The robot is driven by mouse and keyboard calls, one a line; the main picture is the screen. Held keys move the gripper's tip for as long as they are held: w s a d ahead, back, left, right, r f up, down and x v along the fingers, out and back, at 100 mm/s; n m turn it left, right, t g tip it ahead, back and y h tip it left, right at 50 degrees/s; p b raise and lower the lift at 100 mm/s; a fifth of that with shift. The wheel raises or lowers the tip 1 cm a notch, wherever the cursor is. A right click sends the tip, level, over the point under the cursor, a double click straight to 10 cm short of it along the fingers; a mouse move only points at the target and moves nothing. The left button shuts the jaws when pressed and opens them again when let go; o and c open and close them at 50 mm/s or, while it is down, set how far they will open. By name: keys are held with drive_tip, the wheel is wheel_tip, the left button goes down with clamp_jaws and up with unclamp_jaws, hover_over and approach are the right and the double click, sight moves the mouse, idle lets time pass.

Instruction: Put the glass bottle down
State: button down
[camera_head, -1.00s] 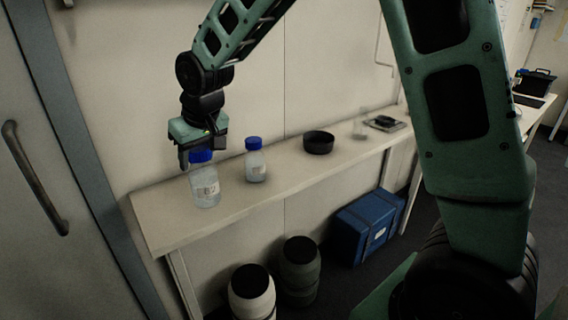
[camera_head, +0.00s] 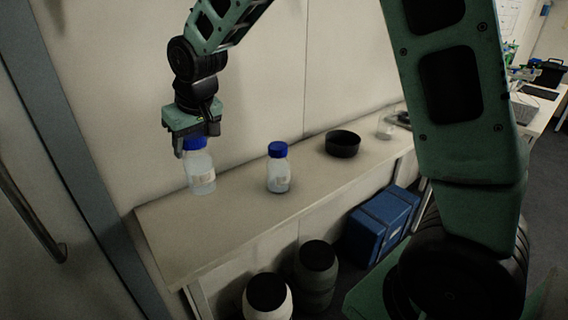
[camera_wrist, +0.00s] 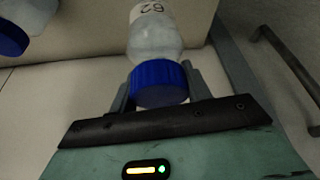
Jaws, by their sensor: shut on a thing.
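A glass bottle with a blue cap (camera_head: 201,172) is upright at the left end of the narrow table (camera_head: 240,222). My gripper (camera_head: 193,145) is above it and shut on its blue cap. The wrist view shows the same bottle (camera_wrist: 154,36) with its cap between my fingers (camera_wrist: 160,84) and a label on its body. Whether its base touches the tabletop or hangs just above it, I cannot tell. A second glass bottle with a blue cap (camera_head: 278,172) stands on the table to the right, apart from the held one; its cap shows at the wrist view's left edge (camera_wrist: 12,38).
A black bowl (camera_head: 342,146) and a clear beaker (camera_head: 385,128) stand farther right on the table. A blue box (camera_head: 375,228) and two dark-lidded containers (camera_head: 316,275) (camera_head: 268,300) are on the floor below. A door with a handle (camera_head: 30,215) is at the left.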

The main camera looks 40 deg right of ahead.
sight(200, 179)
drive_tip(key=shift+s+f, duration=0.1)
wheel_tip(200, 179, down, 10)
drive_tip(key=shift+r+p, duration=0.15)
drive_tip(key=shift+p, duration=0.95)
drive_tip(key=c, duration=0.7)
unclamp_jaws()
drive_tip(key=shift+o, duration=0.2)
